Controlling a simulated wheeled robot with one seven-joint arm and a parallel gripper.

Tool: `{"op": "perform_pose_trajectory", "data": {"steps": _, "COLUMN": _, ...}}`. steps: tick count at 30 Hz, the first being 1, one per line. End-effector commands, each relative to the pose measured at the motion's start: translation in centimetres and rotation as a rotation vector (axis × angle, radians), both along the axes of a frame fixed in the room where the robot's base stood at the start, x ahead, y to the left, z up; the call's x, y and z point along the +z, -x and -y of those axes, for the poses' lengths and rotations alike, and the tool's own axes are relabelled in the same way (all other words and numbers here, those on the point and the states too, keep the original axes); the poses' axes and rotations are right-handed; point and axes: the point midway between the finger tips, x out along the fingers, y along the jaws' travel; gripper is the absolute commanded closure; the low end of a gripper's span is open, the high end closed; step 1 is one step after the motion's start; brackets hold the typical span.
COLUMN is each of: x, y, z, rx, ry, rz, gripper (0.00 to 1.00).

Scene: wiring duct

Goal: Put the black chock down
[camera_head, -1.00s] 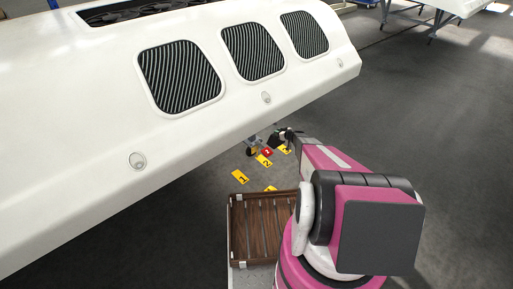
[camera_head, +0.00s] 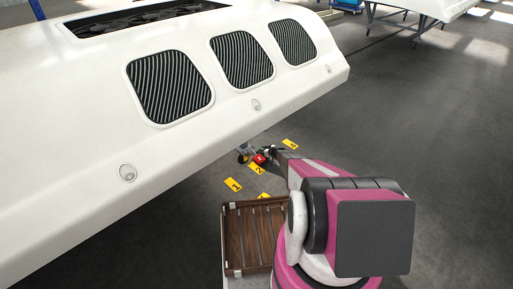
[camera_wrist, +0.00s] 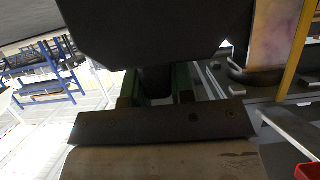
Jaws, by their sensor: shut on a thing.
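My gripper (camera_head: 275,152) is at the far end of my pink arm, low by the caster wheel under the white housing. In the wrist view a large black block, the black chock (camera_wrist: 150,35), fills the top middle, in front of the gripper's greenish fingers. The gripper is shut on it. In the head view the chock is too small and dark to make out clearly against the gripper. I cannot tell whether it touches the floor.
Yellow floor markers numbered 1 (camera_head: 232,185), 2 (camera_head: 258,169) and 4 (camera_head: 290,144) lie nearby. A red object (camera_head: 259,159) is beside the gripper. A brown slatted tray (camera_head: 228,245) stands nearer. The white housing (camera_head: 90,150) overhangs at left. Grey floor (camera_head: 430,120) at right is clear.

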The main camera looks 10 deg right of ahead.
Motion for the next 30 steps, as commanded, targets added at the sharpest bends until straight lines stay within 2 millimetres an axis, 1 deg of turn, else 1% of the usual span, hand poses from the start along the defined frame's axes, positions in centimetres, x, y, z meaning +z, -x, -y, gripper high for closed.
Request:
{"op": "perform_pose_trajectory", "data": {"steps": 1, "x": -0.1, "y": -1.0, "z": -0.6, "rx": 0.001, "ry": -0.001, "rz": 0.001, "gripper": 1.0}}
{"op": "perform_pose_trajectory", "data": {"steps": 3, "x": 0.0, "y": -1.7, "z": -1.1, "rx": 0.0, "ry": -0.001, "rz": 0.002, "gripper": 1.0}}
{"op": "perform_pose_trajectory", "data": {"steps": 6, "x": 0.1, "y": -2.4, "z": -1.6, "rx": 0.0, "ry": -0.001, "rz": 0.002, "gripper": 1.0}}
{"op": "perform_pose_trajectory", "data": {"steps": 11, "x": 0.1, "y": -2.9, "z": -2.0, "rx": 0.0, "ry": -0.001, "rz": 0.002, "gripper": 1.0}}
{"op": "perform_pose_trajectory", "data": {"steps": 14, "x": 0.1, "y": -3.8, "z": -2.6, "rx": 0.0, "ry": 0.0, "rz": 0.002, "gripper": 1.0}}
{"op": "perform_pose_trajectory", "data": {"steps": 18, "x": 0.0, "y": -5.5, "z": -3.8, "rx": 0.0, "ry": -0.001, "rz": 0.001, "gripper": 1.0}}
{"op": "perform_pose_trajectory", "data": {"steps": 20, "x": -0.1, "y": -6.1, "z": -4.3, "rx": 0.0, "ry": -0.001, "rz": 0.0, "gripper": 1.0}}
{"op": "perform_pose_trajectory", "data": {"steps": 21, "x": -0.8, "y": -5.9, "z": -4.1, "rx": -0.001, "ry": -0.001, "rz": -0.001, "gripper": 1.0}}
{"op": "perform_pose_trajectory", "data": {"steps": 23, "x": -1.1, "y": -5.8, "z": -4.1, "rx": -0.001, "ry": -0.001, "rz": 0.0, "gripper": 1.0}}
{"op": "perform_pose_trajectory", "data": {"steps": 30, "x": -1.1, "y": -5.7, "z": -4.1, "rx": -0.001, "ry": 0.0, "rz": 0.001, "gripper": 1.0}}
